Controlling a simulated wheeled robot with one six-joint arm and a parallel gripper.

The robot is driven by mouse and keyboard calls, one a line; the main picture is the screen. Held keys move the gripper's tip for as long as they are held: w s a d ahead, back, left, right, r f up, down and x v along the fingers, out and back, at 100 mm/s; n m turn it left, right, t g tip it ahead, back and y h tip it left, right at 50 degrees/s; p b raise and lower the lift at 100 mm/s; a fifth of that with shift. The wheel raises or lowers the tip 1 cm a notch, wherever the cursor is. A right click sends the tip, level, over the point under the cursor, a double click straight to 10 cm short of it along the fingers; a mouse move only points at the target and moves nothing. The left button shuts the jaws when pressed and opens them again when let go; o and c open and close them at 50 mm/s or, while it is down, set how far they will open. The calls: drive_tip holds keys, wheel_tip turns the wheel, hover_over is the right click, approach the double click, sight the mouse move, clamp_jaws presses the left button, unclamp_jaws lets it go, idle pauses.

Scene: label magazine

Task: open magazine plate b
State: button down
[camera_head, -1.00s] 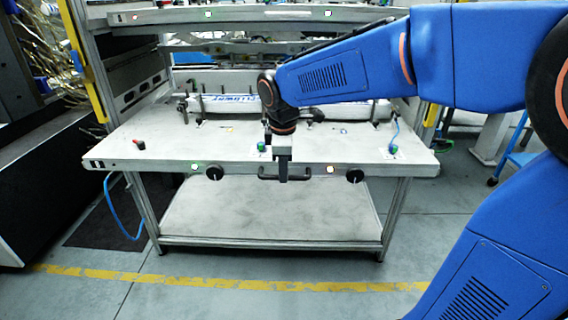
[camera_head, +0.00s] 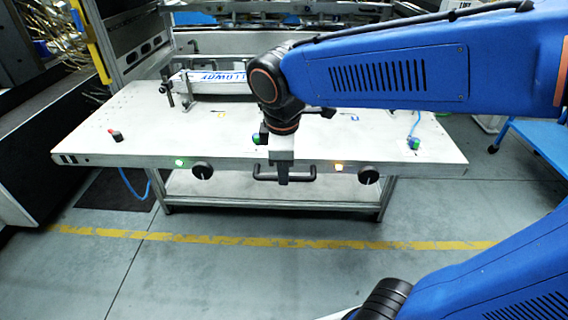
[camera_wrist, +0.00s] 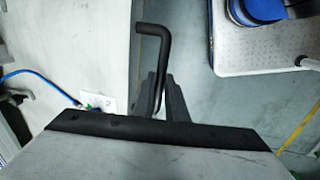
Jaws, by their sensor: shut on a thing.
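The white magazine plate (camera_head: 240,138) shows in the head view as a wide tabletop between me and the rack. A black bar handle (camera_head: 262,178) is fixed to the middle of its front edge. My gripper (camera_head: 283,177) points down at the handle and is shut on it; the fingers hide the handle's middle. In the wrist view my gripper (camera_wrist: 165,95) closes around the handle (camera_wrist: 152,30), whose bent end stands clear of the fingers. The plate's surface (camera_wrist: 80,35) lies to the left there. The plate stands out from the rack toward me.
A long roll-like part with blue lettering (camera_head: 215,78) lies at the plate's back. A black knob (camera_head: 201,170) and another (camera_head: 369,174) flank the handle, with lit indicators. A blue cable (camera_head: 415,124) rises at the right. A lower shelf (camera_head: 240,188) is beneath; floor in front is clear.

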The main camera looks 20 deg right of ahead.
drive_tip(key=shift+s, duration=0.1)
drive_tip(key=c, duration=1.8)
unclamp_jaws()
drive_tip(key=shift+o, duration=0.2)
drive_tip(key=shift+r, duration=0.1)
drive_tip(key=s+a+r, duration=0.1)
drive_tip(key=s+r, duration=0.2)
drive_tip(key=r, duration=1.4)
drive_tip(key=shift+f, duration=0.1)
drive_tip(key=s+d+f+m+t, duration=0.1)
drive_tip(key=s+d+f+m, duration=0.2)
drive_tip(key=d+f+m, duration=0.4)
drive_tip(key=s+d+f+m+t, duration=0.1)
drive_tip(key=s+d+f+m, duration=0.3)
drive_tip(key=d+f+m, duration=0.3)
wheel_tip(320, 180, down, 6)
drive_tip(key=shift+d+r+t+y, duration=0.1)
drive_tip(key=shift+d+t+y, duration=0.3)
drive_tip(key=shift+d, duration=0.5)
